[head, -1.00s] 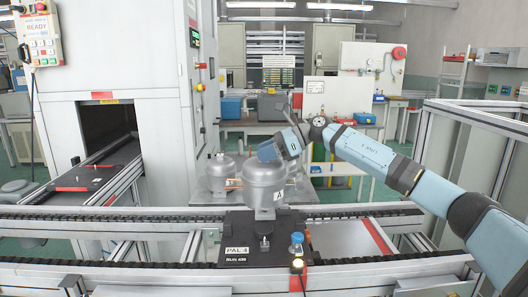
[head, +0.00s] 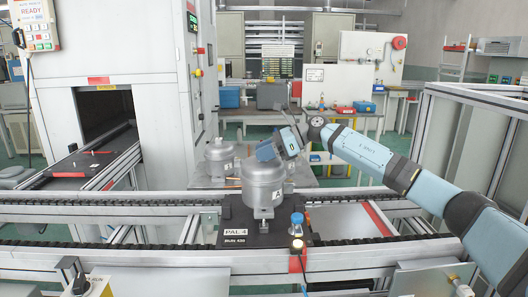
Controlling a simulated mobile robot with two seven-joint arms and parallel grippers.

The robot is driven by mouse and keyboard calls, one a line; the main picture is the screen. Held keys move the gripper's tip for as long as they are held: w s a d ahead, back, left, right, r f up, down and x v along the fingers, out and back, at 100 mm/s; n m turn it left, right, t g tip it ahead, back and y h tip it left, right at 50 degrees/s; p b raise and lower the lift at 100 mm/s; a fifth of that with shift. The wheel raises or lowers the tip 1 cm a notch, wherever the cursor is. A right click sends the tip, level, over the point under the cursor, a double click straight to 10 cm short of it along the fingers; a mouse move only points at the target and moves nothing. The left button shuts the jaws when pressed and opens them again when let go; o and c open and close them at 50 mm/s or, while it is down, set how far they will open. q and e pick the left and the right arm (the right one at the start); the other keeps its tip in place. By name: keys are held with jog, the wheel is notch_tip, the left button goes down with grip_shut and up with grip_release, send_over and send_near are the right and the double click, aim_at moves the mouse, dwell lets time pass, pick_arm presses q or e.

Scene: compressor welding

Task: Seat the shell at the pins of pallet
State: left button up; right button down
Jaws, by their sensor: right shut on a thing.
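A grey metal shell (head: 262,185) is upright over the black pallet (head: 238,216), which carries a "PAL 4" label. My right gripper (head: 268,151) is at the top of the shell and shut on it, with the arm coming in from the right. The lower end of the shell is at the pallet's middle; whether it touches the pins cannot be told, as the pins are largely hidden behind it. My left gripper is not in view.
The pallet sits on a conveyor with dark chain rails (head: 120,246). A blue-capped button post (head: 297,222) stands at its right front. Another shell (head: 219,158) stands on a table behind. A machine opening (head: 104,115) is at the left.

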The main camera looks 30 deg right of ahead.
jog(key=shift+f, duration=0.15)
jog(key=shift+f+b, duration=0.35)
jog(key=shift+f, duration=0.35)
jog(key=shift+f+b, duration=0.25)
jog(key=shift+b, duration=0.1)
jog(key=shift+f, duration=0.5)
jog(key=c, duration=0.7)
grip_release()
jog(key=shift+r, duration=0.1)
